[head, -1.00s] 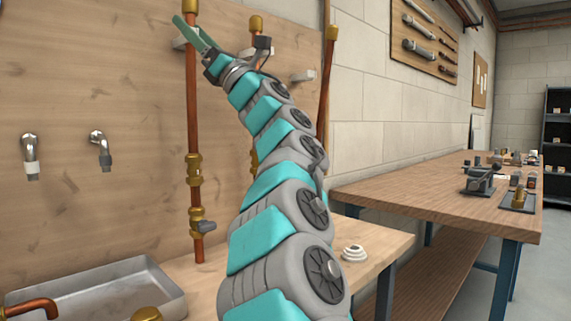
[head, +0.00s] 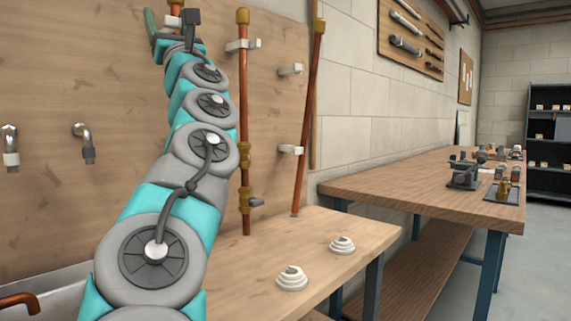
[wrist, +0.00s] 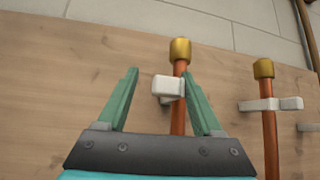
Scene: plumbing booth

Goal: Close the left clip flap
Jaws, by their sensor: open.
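The left copper pipe (wrist: 178,112) with a brass cap stands upright against the wooden board in the wrist view. Its left white clip (wrist: 167,86) is at the pipe just below the cap, with a pale block on the pipe's left side. How far its flap is open is hard to tell. My gripper (wrist: 158,72) is open, its two green fingers on either side of the clip's block, and nothing is held. The right finger overlaps the pipe in the picture. In the head view my gripper (head: 160,18) is at the top left, and my arm hides most of this pipe.
A second upright pipe (head: 244,100) with its own white clip (wrist: 270,104) stands to the right. A tilted copper pipe (head: 308,110) leans farther right, near two wall clips. Two white ringed pieces (head: 292,279) lie on the bench (head: 350,220). Two taps (head: 83,142) are on the left.

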